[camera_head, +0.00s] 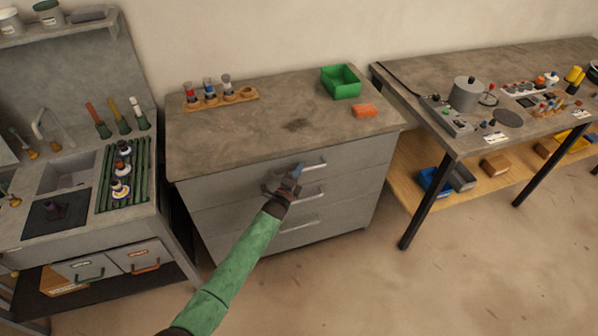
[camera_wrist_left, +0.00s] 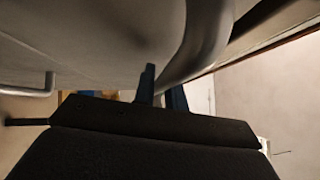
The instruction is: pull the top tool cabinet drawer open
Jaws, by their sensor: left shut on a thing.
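The grey tool cabinet (camera_head: 230,188) stands in the middle of the head view, with three drawers stacked below its worktop. The top drawer's metal bar handle (camera_head: 315,164) is at the left gripper, and the drawer front looks flush with the cabinet. My left gripper (camera_head: 296,172) is shut on the left part of this handle. In the left wrist view, the dark fingertips of my left gripper (camera_wrist_left: 163,92) sit around the curved grey handle (camera_wrist_left: 205,42). The fingers partly hide the handle. My right gripper is not in view.
A sink unit (camera_head: 70,175) stands at left, a workbench (camera_head: 450,75) at right. The floor in front is clear.

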